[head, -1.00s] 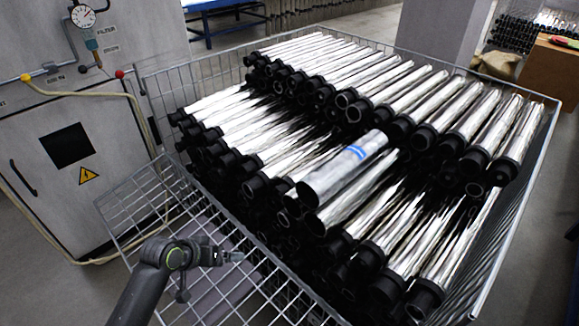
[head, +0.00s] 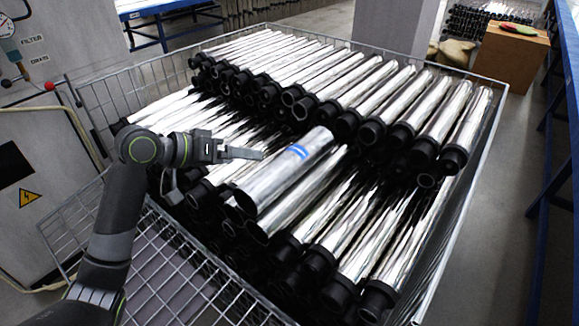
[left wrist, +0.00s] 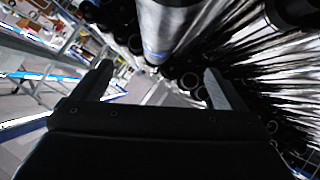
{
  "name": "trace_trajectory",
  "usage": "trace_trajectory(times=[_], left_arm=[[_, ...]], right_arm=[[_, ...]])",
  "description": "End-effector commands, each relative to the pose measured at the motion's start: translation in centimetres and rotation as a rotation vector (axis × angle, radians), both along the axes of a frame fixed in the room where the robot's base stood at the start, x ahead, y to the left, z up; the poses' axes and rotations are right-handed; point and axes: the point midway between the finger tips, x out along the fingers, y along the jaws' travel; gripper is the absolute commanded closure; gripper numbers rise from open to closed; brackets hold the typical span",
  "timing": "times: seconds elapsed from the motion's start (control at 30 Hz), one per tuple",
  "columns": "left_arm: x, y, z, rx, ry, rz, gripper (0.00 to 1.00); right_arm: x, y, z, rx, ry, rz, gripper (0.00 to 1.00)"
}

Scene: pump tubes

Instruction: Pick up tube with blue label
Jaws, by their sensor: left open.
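The tube with the blue label (head: 275,178) is a thick silver tube lying slanted on top of the pile, its open end toward the near left. Its blue band (head: 298,151) shows near the upper end. My left gripper (head: 258,155) is just left of the tube, by the band. In the left wrist view the open fingers of my left gripper (left wrist: 158,78) are apart with nothing between them. The tube (left wrist: 167,22) shows beyond the fingertips, between them in the picture, with a blue mark. My right gripper is not in view.
A wire basket (head: 497,115) holds many silver tubes with black ends, packed around the labelled one. Its near-left mesh panel (head: 75,225) slants outward. A grey cabinet (head: 40,130) stands at the left. A wooden box (head: 515,55) stands behind at the right.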

Motion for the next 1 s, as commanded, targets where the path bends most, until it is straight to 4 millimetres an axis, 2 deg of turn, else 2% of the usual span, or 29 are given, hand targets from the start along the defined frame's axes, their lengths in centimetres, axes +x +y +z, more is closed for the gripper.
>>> trace_trajectory(times=[0.3, 0.63, 0.83, 1.0], left_arm=[[2.8, -3.8, -2.7, -0.002, 0.001, 0.0, 0.07], [4.4, -5.6, -4.0, -0.001, 0.001, 0.001, 0.07], [6.1, -7.6, -5.3, -0.002, 0.001, 0.0, 0.07], [6.8, -8.4, -6.0, 0.001, 0.001, 0.0, 0.07]], right_arm=[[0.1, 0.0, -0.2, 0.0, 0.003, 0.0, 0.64], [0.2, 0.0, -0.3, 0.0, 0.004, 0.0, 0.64], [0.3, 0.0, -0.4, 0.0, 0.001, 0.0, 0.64], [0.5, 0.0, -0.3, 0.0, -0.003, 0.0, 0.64]])
